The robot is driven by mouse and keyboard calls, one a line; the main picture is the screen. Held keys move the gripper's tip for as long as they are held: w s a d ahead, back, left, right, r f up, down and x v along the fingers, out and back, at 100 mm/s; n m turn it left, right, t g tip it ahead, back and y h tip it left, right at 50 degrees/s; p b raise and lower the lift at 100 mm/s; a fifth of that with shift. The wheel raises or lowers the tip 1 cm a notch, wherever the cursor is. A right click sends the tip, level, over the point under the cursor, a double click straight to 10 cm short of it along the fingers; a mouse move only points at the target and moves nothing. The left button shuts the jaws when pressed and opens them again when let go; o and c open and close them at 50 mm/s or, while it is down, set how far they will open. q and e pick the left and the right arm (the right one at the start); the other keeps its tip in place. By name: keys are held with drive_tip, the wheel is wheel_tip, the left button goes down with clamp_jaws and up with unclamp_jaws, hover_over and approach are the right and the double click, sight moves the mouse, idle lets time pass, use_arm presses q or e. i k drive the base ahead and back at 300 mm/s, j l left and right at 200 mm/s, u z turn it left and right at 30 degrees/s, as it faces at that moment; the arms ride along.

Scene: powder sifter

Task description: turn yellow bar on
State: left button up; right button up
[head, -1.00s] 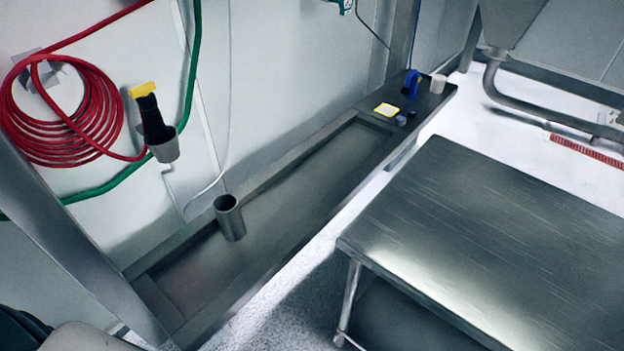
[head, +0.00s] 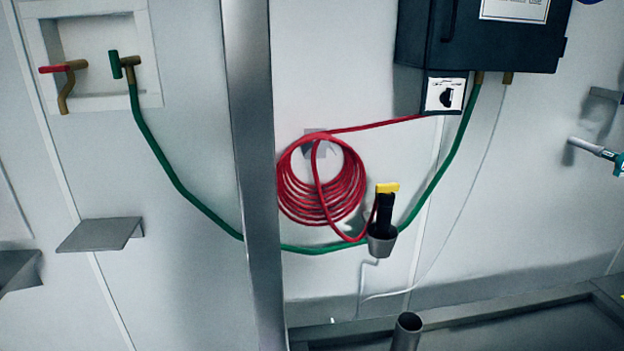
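A short yellow bar (head: 387,187) sits on top of a black handle-like body (head: 384,215). That body stands in a grey cup holder (head: 381,243) on the wall, right of the metal post. A red coiled hose (head: 322,185) hangs just to its left, and its end runs towards the black body. Neither of my grippers is in view.
A vertical metal post (head: 254,170) crosses the view. A dark box (head: 480,38) with a white-plated rotary switch (head: 445,96) hangs above the bar. A green hose (head: 180,180) runs from valves in a wall recess. A shelf (head: 100,234) juts out at left. A metal cup (head: 407,330) stands below.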

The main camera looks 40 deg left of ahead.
sight(387, 188)
drive_tip(key=u, duration=0.7)
